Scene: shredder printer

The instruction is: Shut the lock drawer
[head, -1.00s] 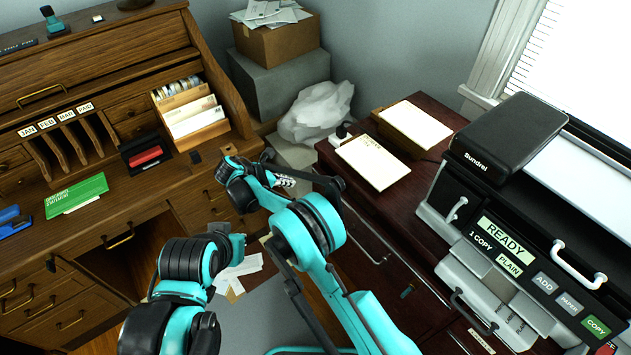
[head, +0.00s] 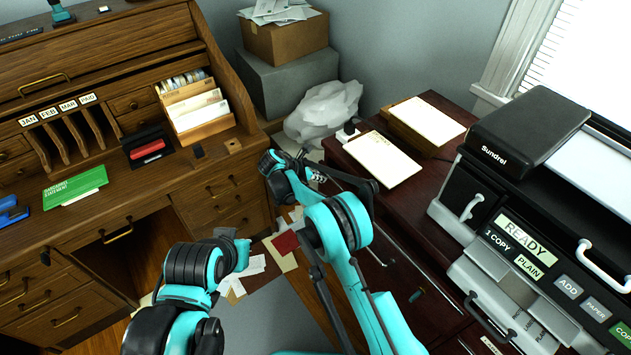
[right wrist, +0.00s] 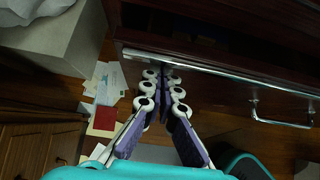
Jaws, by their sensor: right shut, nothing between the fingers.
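The dark red-brown cabinet (head: 410,190) stands right of centre in the head view. In the right wrist view, a drawer front with a bright metal top edge (right wrist: 215,70) and a silver handle (right wrist: 283,120) crosses the upper right. A dark space shows behind that edge; how far the drawer stands out is unclear. My right gripper (right wrist: 162,80) is shut and empty, its tips at the metal edge; contact cannot be told. In the head view, the right gripper (head: 318,176) is beside the cabinet's left side, partly hidden by my arm. My left arm shows at lower left; its gripper is not visible.
The wooden roll-top desk (head: 110,190) stands at left. A printer (head: 530,250) and papers (head: 383,160) sit on the cabinet. Boxes (head: 285,75) and a white bag (head: 325,112) fill the back corner. Loose papers and a red card (head: 285,243) lie on the floor.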

